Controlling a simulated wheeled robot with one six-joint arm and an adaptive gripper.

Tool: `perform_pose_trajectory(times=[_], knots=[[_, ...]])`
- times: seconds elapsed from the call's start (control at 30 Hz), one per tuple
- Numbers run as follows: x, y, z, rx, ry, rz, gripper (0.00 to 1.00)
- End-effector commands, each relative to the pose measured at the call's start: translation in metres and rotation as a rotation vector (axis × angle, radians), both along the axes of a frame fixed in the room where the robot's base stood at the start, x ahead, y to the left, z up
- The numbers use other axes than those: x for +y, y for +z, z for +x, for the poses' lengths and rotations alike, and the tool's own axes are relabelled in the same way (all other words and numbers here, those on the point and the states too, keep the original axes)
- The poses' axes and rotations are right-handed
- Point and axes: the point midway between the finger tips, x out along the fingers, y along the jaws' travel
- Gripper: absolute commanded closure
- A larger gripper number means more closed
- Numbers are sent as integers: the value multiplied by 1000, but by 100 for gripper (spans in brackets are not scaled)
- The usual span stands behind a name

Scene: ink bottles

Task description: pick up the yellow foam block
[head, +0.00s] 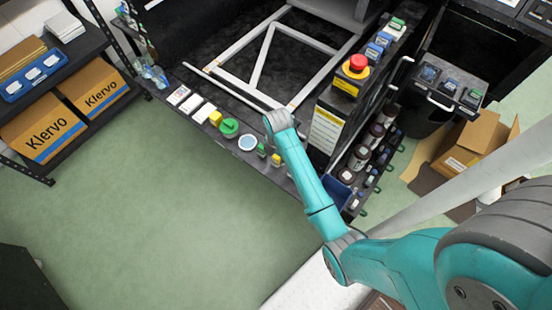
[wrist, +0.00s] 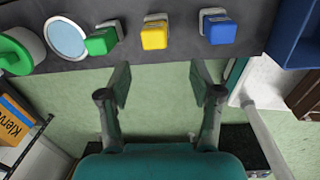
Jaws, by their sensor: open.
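A second, smaller yellow piece (head: 276,160) stands farther right, beside a small green one (head: 262,150). In the wrist view a yellow piece with a pale far end (wrist: 154,35) sits between a green (wrist: 101,41) and a blue (wrist: 218,29) one. I cannot tell for sure which yellow thing is foam. My gripper (wrist: 161,83) is open and empty, its fingertips short of this row in the picture.
A pale blue disc (head: 248,143) lies by the green round item. White cards (head: 191,103) lie farther left on the ledge. A dark cabinet with a red button (head: 356,64) stands right. A blue bin (wrist: 296,35) is at the wrist view's right. The green floor is clear.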

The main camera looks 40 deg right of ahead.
Motion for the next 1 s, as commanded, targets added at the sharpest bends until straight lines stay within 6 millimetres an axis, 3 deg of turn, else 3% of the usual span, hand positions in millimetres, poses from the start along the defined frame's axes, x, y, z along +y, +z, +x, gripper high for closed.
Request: perform_pose_trajectory(times=[0.13, 0.27, 0.53, 0.83, 1.0], knots=[[-11, 14, 13, 49, 69, 12, 35], [-13, 14, 15, 69, 93, 18, 35], [-13, -23, 14, 70, 94, 18, 35], [-14, -45, 13, 68, 93, 17, 35], [-15, -69, 9, 70, 93, 18, 35]])
